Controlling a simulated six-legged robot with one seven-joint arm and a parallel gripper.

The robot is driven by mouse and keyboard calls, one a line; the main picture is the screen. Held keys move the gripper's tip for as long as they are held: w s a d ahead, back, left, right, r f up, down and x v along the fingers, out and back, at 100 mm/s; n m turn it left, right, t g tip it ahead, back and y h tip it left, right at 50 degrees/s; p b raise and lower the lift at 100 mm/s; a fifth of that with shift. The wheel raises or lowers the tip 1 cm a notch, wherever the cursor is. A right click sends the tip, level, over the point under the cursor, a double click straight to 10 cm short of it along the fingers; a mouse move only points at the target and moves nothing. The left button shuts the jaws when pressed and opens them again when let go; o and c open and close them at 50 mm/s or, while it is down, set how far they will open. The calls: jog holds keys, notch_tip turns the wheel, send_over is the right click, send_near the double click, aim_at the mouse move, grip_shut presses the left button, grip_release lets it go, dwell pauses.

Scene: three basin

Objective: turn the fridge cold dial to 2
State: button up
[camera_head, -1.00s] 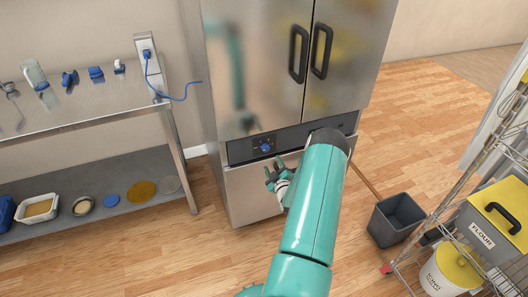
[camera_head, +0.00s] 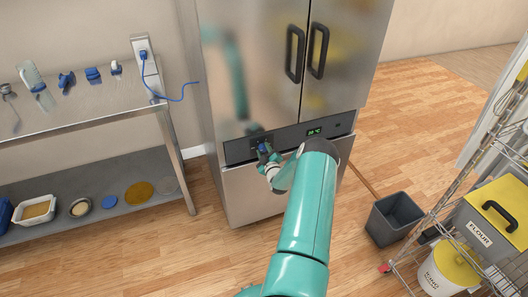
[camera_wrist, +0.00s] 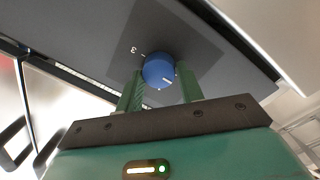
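The blue cold dial (camera_wrist: 158,70) is on the dark control panel of the steel fridge (camera_head: 268,70). In the wrist view a 3 and a tick are printed beside the dial, and a white mark on its face points to the lower right. No 2 is readable. My gripper (camera_wrist: 160,84) is open, with one green finger on each side of the dial. Small gaps seem to show between fingers and dial; contact cannot be told. In the head view my gripper (camera_head: 264,152) is at the panel and partly hides the dial.
A steel table (camera_head: 90,112) with blue-handled tools stands left, with a blue cord (camera_head: 183,98) near the fridge. A grey bin (camera_head: 395,218) and a wire rack with a flour container (camera_head: 490,225) stand right. Floor before the fridge is clear.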

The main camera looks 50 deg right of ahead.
jog(key=c, duration=0.5)
jog(key=shift+o, duration=0.2)
jog(key=shift+m, duration=0.5)
jog(key=m, duration=0.4)
jog(key=shift+s+r+m+y, duration=0.1)
jog(key=shift+m+y, duration=0.2)
jog(key=m, duration=0.6)
jog(key=shift+s+d, duration=0.1)
jog(key=shift+d, duration=0.1)
jog(key=m+y, duration=0.1)
jog(key=m, duration=0.4)
jog(key=shift+d, duration=0.1)
jog(key=m, duration=0.5)
jog(key=shift+s+m, duration=0.1)
jog(key=shift+m, duration=0.3)
